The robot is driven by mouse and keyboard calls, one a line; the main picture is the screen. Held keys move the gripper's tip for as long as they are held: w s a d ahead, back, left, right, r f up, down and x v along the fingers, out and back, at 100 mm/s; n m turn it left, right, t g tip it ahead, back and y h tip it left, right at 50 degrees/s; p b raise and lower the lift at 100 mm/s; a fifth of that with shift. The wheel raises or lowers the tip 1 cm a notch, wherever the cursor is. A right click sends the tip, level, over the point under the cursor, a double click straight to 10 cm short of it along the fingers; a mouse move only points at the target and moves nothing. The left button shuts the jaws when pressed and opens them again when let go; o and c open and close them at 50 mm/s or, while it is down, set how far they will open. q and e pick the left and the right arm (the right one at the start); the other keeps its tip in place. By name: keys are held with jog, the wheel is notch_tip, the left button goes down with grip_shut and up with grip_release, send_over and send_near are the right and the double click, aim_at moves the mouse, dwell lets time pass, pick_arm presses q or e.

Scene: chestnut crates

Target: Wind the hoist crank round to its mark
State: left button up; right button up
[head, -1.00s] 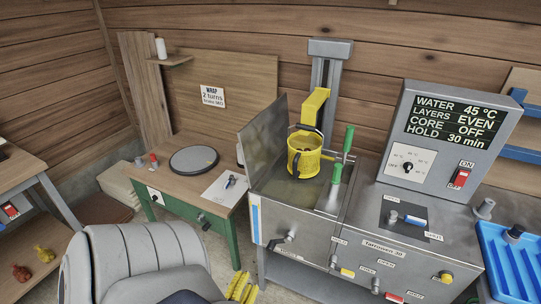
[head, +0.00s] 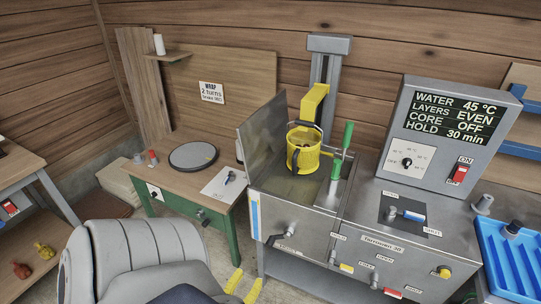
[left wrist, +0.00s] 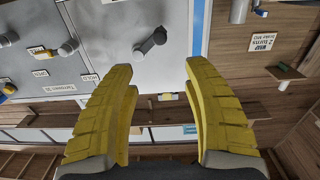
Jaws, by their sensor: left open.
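A dark crank (head: 274,240) sits on the grey front panel of the tank cabinet, near its left side, above a small label too small to read. The same crank shows in the left wrist view (left wrist: 150,41). My left gripper (head: 246,279) has yellow fingers and is at the bottom of the head view, below and left of the crank. In the left wrist view the gripper (left wrist: 160,70) is open and empty, its fingers apart with the crank beyond the gap, not touched. I cannot make out a crank mark. My right gripper is out of view.
A yellow perforated bucket (head: 304,158) hangs at the tank under a yellow hoist arm (head: 313,103). Levers and labels line the cabinet front to the right.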

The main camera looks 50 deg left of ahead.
aim_at(268, 246)
pick_arm(q)
jog(key=shift+m, duration=0.6)
jog(key=x, duration=1.7)
jog(key=shift+w+a, duration=0.15)
jog(key=shift+w, duration=0.05)
jog(key=shift+c, duration=0.2)
grip_shut()
